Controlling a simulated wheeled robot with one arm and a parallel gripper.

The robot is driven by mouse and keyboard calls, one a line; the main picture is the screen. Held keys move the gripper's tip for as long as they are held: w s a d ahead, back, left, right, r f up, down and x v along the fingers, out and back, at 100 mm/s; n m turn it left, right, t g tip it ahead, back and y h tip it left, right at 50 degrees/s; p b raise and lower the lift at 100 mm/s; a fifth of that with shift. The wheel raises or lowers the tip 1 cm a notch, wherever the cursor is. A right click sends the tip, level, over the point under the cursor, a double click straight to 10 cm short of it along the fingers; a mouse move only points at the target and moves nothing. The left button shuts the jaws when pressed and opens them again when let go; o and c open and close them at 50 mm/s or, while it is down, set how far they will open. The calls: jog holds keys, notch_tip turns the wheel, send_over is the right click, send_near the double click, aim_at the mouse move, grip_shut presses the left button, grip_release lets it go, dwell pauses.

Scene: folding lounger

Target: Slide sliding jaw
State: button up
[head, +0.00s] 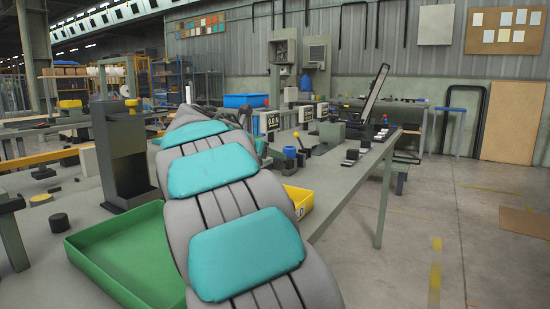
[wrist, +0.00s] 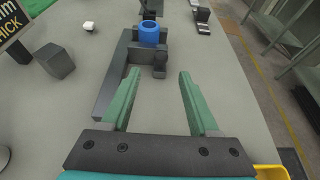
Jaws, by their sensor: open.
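A dark grey gauge-like fixture (wrist: 112,88) lies on the bench ahead of my gripper in the wrist view. It has a long flat bar and a dark block (wrist: 160,60) on its right side, which looks like the sliding jaw. A blue ring-shaped cylinder (wrist: 150,33) stands at its far end, touching or very close to the block. My gripper (wrist: 186,75) is open, its two green fingers apart with nothing between them. The fingertips are short of the block, with the bar beside the left finger. In the head view my arm hides the gripper, and I cannot make out the fixture.
In the wrist view, a dark block (wrist: 54,60) and a lettered sign (wrist: 12,38) are at left. In the head view, a green tray (head: 120,255), a dark upright fixture (head: 120,150) and a yellow bin (head: 300,200) flank my arm. Free floor lies right of the bench.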

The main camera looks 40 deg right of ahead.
aim_at(282, 164)
jog(key=x, duration=0.7)
jog(key=shift+d, duration=0.25)
jog(key=shift+c, duration=0.3)
grip_shut()
dwell(0.9)
